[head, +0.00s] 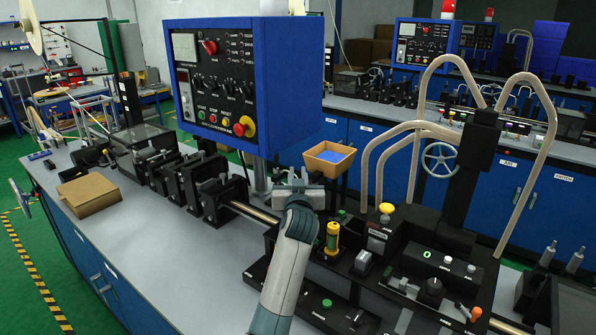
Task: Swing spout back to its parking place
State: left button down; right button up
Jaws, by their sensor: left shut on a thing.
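My left arm rises from the bottom middle, and my left gripper (303,178) is over the bench, in front of the blue control panel's lower right corner. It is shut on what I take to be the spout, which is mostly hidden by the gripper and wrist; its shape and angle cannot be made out. A tan open box (318,162) with blue inside is just beyond and to the right of the gripper. My right gripper is not in view.
The blue control panel (222,90) hangs close at left. Black machine blocks (212,192) and a metal rod line the bench. A yellow-topped cylinder (332,238) and black switch units stand right of my wrist. A cardboard box (88,194) lies at left. The front bench top (190,265) is clear.

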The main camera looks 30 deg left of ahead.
pick_arm(q)
jog(key=shift+w+a+m+t+h+p, duration=0.15)
jog(key=shift+w+m+t+h+p, duration=0.2)
jog(key=shift+m+h+p, duration=0.65)
jog(key=shift+w+a+m+t+h+p, duration=0.1)
jog(key=shift+w+m+t+h+p, duration=0.3)
jog(key=shift+m+h, duration=1.15)
jog(key=shift+w+a+m+t+h+p, duration=0.15)
jog(key=shift+w+m+t+h+p, duration=0.35)
jog(key=shift+h, duration=1.55)
jog(key=shift+s+h, duration=0.15)
jog(key=shift+h, duration=0.15)
jog(key=c, duration=1.7)
grip_release()
